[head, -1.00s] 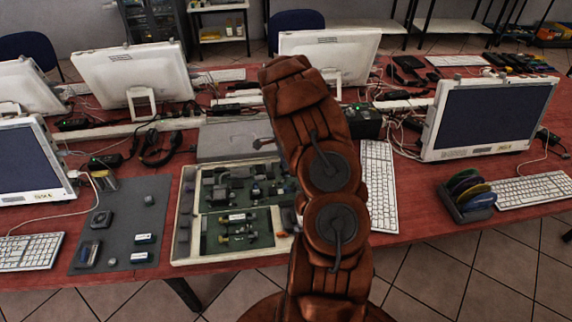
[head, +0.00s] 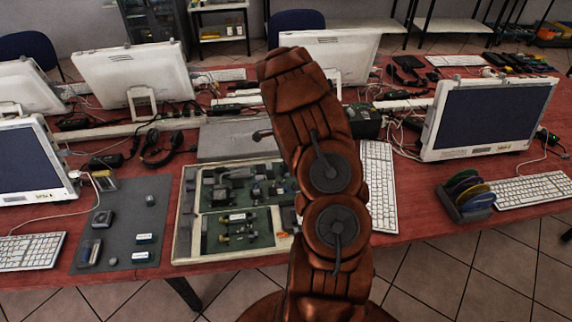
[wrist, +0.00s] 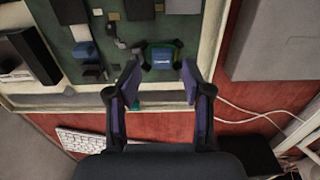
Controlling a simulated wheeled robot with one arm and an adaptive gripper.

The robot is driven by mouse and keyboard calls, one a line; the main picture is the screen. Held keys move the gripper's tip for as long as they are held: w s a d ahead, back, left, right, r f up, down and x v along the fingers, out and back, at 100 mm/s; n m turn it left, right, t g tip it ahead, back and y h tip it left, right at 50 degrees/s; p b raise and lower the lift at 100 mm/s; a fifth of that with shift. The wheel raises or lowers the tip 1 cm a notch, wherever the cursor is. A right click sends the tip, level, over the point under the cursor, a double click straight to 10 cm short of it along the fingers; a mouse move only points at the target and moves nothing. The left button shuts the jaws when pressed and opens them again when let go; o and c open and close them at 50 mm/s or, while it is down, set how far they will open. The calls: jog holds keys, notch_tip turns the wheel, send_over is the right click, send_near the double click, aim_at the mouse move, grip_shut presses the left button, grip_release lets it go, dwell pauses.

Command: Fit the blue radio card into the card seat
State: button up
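In the wrist view my gripper (wrist: 159,72) is open, with one finger on each side and a gap between them. A small blue piece with a pale label (wrist: 162,60), which looks like the blue radio card, lies just beyond the fingertips. It sits in or on a dark holder with green edges (wrist: 146,50), perhaps the card seat; I cannot tell how deep it sits. The fingers look apart from it. The green circuit board (wrist: 122,32) lies in a pale case (wrist: 100,100). In the head view my arm hides the gripper and the board's right end.
A grey mat (head: 120,222) with several small parts, some blue and white, lies left of the pale case (head: 182,225). A keyboard (head: 379,190) and a disc rack (head: 466,200) stand to the right. Monitors, cables and a grey box (head: 222,142) surround the case.

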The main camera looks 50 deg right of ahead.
notch_tip(320, 180, up, 9)
jog(key=b, duration=0.3)
jog(key=s+a+r+n, duration=0.4)
jog(key=a+r+n, duration=0.3)
jog(key=a, duration=0.5)
jog(key=s+a+r+n, duration=0.2)
jog(key=s+a+n, duration=0.15)
jog(key=a, duration=0.25)
jog(key=s+a+r+n, duration=0.2)
jog(key=s+a+r, duration=0.15)
jog(key=a, duration=0.25)
jog(key=s+a+f+n+g, duration=0.1)
jog(key=s+a+n, duration=0.5)
jog(key=s, duration=0.3)
jog(key=s+a+f+n, duration=0.1)
jog(key=s+a+n, duration=0.6)
jog(key=s, duration=0.3)
jog(key=shift+g, duration=0.4)
